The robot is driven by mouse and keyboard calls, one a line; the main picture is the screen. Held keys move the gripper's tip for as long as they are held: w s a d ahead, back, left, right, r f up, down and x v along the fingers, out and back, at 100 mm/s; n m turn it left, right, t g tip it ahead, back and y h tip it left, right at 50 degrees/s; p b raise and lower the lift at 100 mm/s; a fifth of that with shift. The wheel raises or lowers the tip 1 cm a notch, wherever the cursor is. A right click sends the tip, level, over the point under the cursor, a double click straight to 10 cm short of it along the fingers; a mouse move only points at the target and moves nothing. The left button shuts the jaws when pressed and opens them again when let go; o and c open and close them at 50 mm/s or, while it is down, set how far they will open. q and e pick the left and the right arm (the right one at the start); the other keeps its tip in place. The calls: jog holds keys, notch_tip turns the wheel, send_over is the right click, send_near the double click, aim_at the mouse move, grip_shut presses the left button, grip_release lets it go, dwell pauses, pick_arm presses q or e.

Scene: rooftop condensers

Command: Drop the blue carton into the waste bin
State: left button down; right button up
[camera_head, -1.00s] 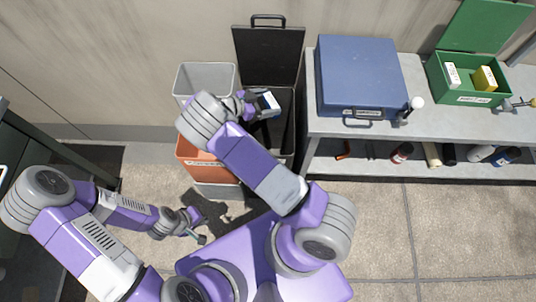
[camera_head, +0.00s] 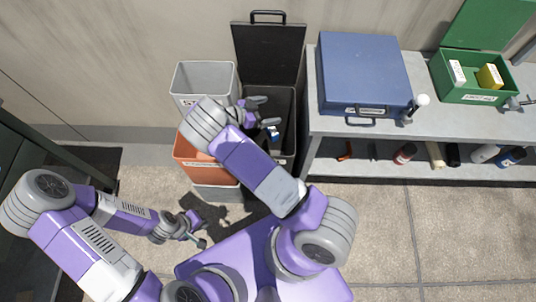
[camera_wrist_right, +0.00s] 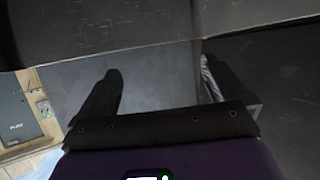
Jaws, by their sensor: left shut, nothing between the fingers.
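The blue carton (camera_head: 274,134) shows as a small blue and white patch inside the black bin (camera_head: 286,150), below my right gripper. Part of it is hidden, and I cannot tell whether it rests on the bottom. The black bin's lid (camera_head: 270,55) stands raised against the wall. My right gripper (camera_head: 266,112) is over the bin's opening, its fingers apart and empty. In the right wrist view the two dark fingers (camera_wrist_right: 158,82) are spread with nothing between them. My left gripper (camera_head: 202,234) is shut and empty, low over the floor at left.
A grey bin (camera_head: 204,76) and an orange bin (camera_head: 196,162) stand left of the black bin. A grey bench (camera_head: 430,118) at right bears a blue case (camera_head: 362,72) and an open green box (camera_head: 474,92). Several bottles lie on its lower shelf. The floor in front is clear.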

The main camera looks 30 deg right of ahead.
jog(key=shift+r, duration=0.15)
notch_tip(320, 180, up, 10)
jog(key=p, duration=0.3)
dwell(0.5)
